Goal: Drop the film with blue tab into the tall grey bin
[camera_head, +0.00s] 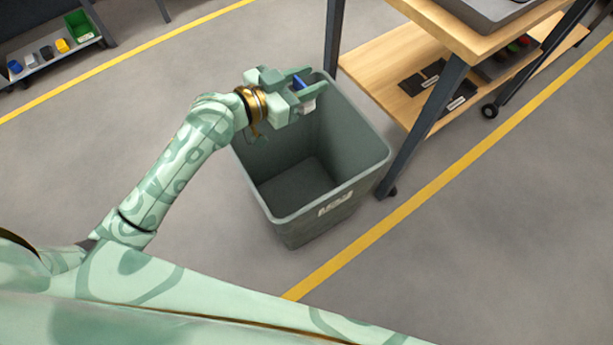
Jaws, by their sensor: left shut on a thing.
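The tall grey bin (345,203) stands on the floor, open at the top, with a pale label on its front wall. My left gripper (302,92) is over the far rim of the bin and is shut on the film with blue tab. The blue tab (299,83) shows between the fingers; a small whitish piece shows just below them. Most of the film is hidden by the fingers. The visible floor of the bin looks empty. My right gripper is not in view.
A wheeled wooden cart (385,62) with dark legs stands close to the bin's right side. Its lower shelf holds dark flat items. A shelf (40,62) with a green bin and small coloured things is at the far left. Yellow lines mark the open grey floor.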

